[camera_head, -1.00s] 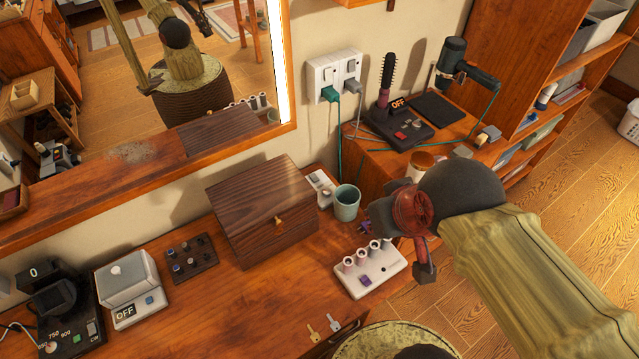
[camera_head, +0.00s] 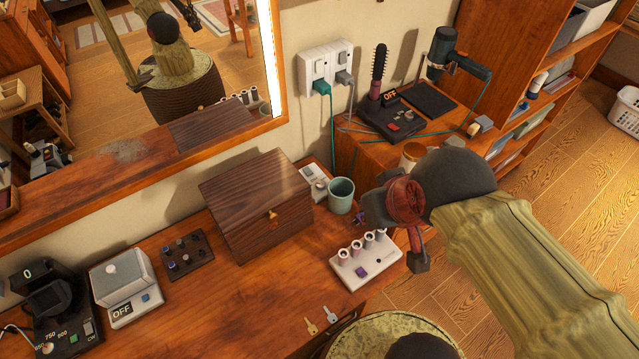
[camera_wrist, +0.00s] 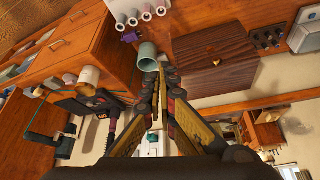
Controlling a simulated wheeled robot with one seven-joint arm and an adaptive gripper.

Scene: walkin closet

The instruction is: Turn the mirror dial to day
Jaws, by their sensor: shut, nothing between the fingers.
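A small white control unit (camera_head: 313,180) with a knob stands between the dark wooden box and the teal cup, by the wall under the mirror (camera_head: 140,85). A dark panel with several small knobs (camera_head: 187,253) lies left of the box. No readable day label shows, so I cannot tell which is the mirror dial. My gripper (camera_head: 364,217) hovers right of the teal cup, above the white cosmetics holder. In the wrist view my gripper (camera_wrist: 163,78) is shut and empty, its fingers converging in front of the cup and box edge.
The wooden box (camera_head: 257,205), teal cup (camera_head: 341,195) and cosmetics holder (camera_head: 365,263) crowd the table near my gripper. A hairbrush base (camera_head: 393,120) and a corded wall socket (camera_head: 326,68) are behind.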

